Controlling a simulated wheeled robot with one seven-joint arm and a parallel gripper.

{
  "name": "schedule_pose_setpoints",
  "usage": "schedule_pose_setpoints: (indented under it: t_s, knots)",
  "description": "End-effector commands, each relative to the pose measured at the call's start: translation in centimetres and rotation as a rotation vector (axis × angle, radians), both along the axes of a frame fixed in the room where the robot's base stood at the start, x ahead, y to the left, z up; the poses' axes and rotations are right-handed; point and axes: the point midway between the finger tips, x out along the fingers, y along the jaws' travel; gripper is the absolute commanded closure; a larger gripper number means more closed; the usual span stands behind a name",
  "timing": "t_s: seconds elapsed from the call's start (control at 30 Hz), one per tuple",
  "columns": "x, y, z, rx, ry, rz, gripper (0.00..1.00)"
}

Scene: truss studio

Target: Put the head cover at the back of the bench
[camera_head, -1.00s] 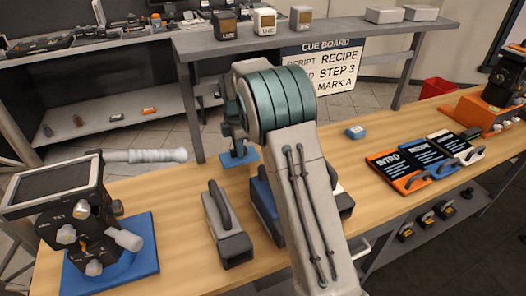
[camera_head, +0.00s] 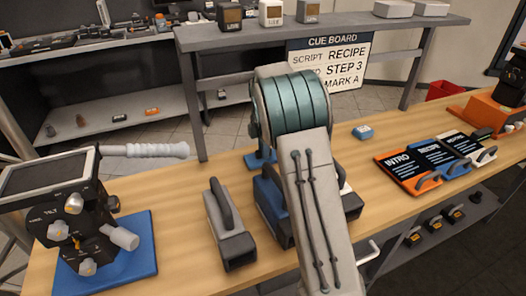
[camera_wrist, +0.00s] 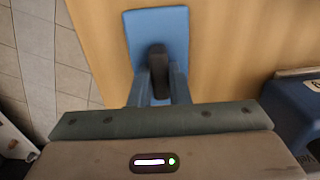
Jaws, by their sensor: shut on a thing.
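The head cover, which I take to be the flat blue piece with a dark grip (camera_wrist: 174,35), is in front of my fingers in the wrist view. My gripper (camera_wrist: 158,88) is shut on its dark grip. In the head view a corner of the blue piece (camera_head: 252,160) shows left of my arm, by the back edge of the wooden bench (camera_head: 180,210). My arm hides the rest of it and most of my gripper there. I cannot tell whether it touches the bench top.
A grey case (camera_head: 229,226) and a blue case (camera_head: 270,205) with handles stand nearer the front. A tilt head (camera_head: 72,212) on a blue mat is at left, its handle reaching toward the back. Cue cards (camera_head: 408,172) and a small blue box (camera_head: 362,132) are at right.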

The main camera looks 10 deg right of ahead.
Motion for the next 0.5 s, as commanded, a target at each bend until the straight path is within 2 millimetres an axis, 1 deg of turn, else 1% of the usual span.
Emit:
schedule_pose_setpoints:
  t_s: [0.1, 0.23, 0.27, 0.3, 0.33, 0.5]
  knots:
    - [0.00, 0.04, 0.06, 0.000, 0.000, 0.000, 1.00]
    - [-0.01, 0.06, -0.37, 0.001, 0.000, 0.000, 1.00]
    - [0.00, 0.07, -0.30, 0.001, 0.000, 0.000, 0.79]
    - [-0.01, 0.08, -0.27, 0.001, 0.000, 0.000, 0.67]
    - [-0.01, 0.08, -0.27, 0.001, 0.000, 0.000, 0.62]
    - [-0.01, 0.08, -0.26, 0.001, 0.000, 0.000, 0.62]
